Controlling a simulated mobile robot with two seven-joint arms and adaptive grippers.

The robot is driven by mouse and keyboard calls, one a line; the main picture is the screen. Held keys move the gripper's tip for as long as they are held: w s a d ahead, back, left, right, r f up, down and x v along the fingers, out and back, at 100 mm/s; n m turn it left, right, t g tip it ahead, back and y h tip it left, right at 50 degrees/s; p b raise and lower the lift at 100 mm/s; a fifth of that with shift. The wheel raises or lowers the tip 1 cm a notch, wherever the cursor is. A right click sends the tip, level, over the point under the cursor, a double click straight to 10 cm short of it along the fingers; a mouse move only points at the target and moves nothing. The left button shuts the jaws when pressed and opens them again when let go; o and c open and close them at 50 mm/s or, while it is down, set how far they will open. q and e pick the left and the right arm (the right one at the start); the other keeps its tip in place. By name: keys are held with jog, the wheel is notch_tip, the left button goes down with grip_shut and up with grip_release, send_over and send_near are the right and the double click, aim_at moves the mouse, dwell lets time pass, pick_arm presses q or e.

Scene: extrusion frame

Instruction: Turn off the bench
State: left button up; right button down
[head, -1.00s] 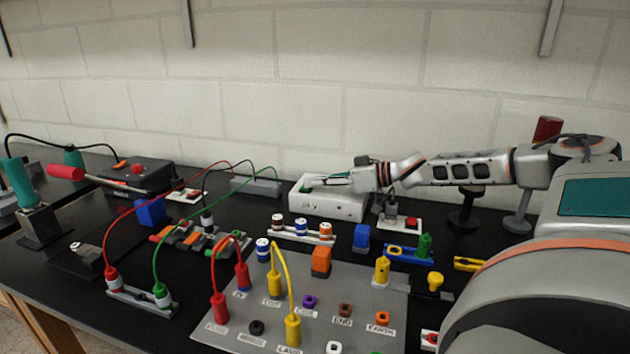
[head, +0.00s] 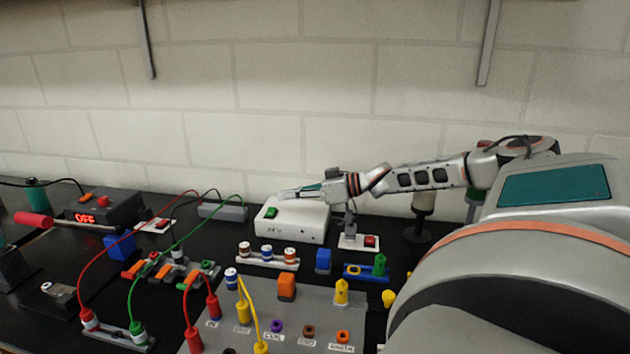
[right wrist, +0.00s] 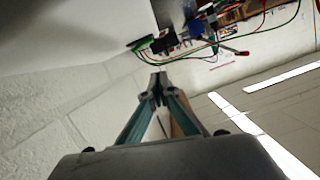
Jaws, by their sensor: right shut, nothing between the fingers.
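A white box marked "24 V" (head: 300,222) stands on the black bench (head: 205,300) near the back wall, with a green switch (head: 272,211) on its top left. My right gripper (head: 283,193) is above the back of the box, fingers pointing left. Whether it touches the box I cannot tell. Its fingers are shut and empty in the right wrist view (right wrist: 158,88). A dark box (head: 125,208) at the left shows a red "OFF" display (head: 85,218), with a red knob and an orange button on top. My left gripper is not in view.
A red switch on a white plate (head: 345,242) sits just under my right wrist. A grey panel (head: 320,305) with sockets and yellow and red leads fills the front. Red, black and green leads arch across the left. A grey terminal bar (head: 222,212) lies left of the white box.

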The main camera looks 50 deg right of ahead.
jog(key=p+v, duration=0.3)
jog(key=v, duration=0.2)
jog(key=shift+s+d+r, duration=0.1)
jog(key=shift+s+r, duration=0.1)
jog(key=shift+s, duration=0.2)
jog(key=shift+s+d+r+p, duration=0.1)
jog(key=shift+s+d+p, duration=0.2)
jog(key=shift+s, duration=0.25)
jog(key=shift+a, duration=0.1)
